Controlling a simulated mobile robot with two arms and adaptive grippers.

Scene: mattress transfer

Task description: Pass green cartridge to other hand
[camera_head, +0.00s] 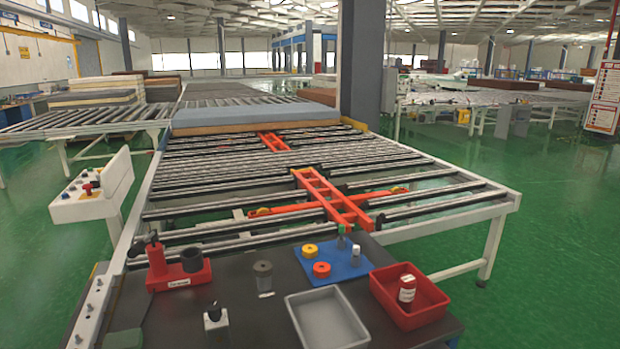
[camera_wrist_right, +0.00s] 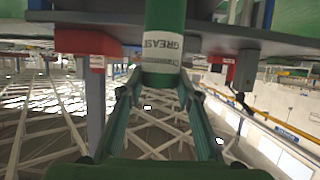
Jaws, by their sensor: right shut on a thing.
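The green cartridge (camera_wrist_right: 164,20) with a white label reading GREASE (camera_wrist_right: 160,48) shows in the right wrist view. My right gripper (camera_wrist_right: 158,90) is shut on its near end, one finger on each side. The cartridge points away from the palm, and its far end is cut off by the top of the picture. In the head view I see neither gripper and cannot make out the held cartridge. My left gripper is in neither view.
A roller conveyor (camera_head: 230,165) lies beyond.

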